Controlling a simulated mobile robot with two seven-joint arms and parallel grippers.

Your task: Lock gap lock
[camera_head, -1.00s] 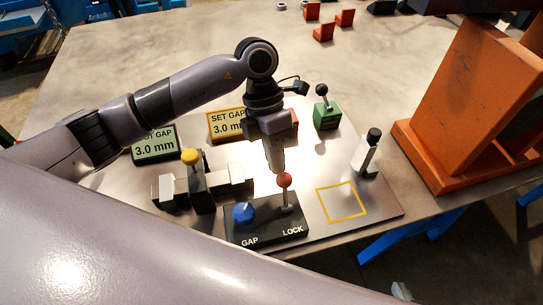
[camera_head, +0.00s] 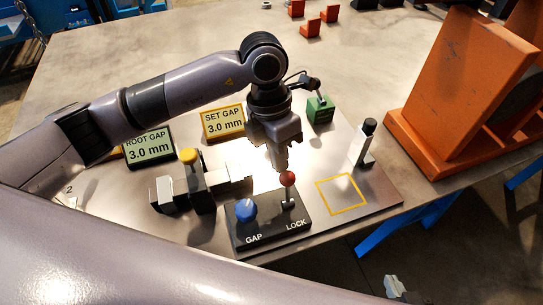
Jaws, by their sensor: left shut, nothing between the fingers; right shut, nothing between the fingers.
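The black control box (camera_head: 262,236) carries a blue GAP knob (camera_head: 246,210) and a LOCK lever with a red ball (camera_head: 287,178). The lever stands roughly upright. My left gripper (camera_head: 282,166) points down with its fingers shut and empty, its tip right by the red ball. I cannot tell whether they touch. The green ROOT GAP display (camera_head: 149,148) reads 3.0 mm. The yellow-framed SET GAP sign (camera_head: 222,123) also reads 3.0 mm. A grey block fixture (camera_head: 203,190) with a yellow knob (camera_head: 188,155) stands left of the box. My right gripper is out of view.
A green box (camera_head: 320,110) with a black-knobbed lever and a white post with a black top (camera_head: 364,143) stand behind and right. A yellow square outline (camera_head: 341,194) is empty. A large orange angled stand (camera_head: 455,100) is at the right. Small orange blocks (camera_head: 310,28) lie at the back.

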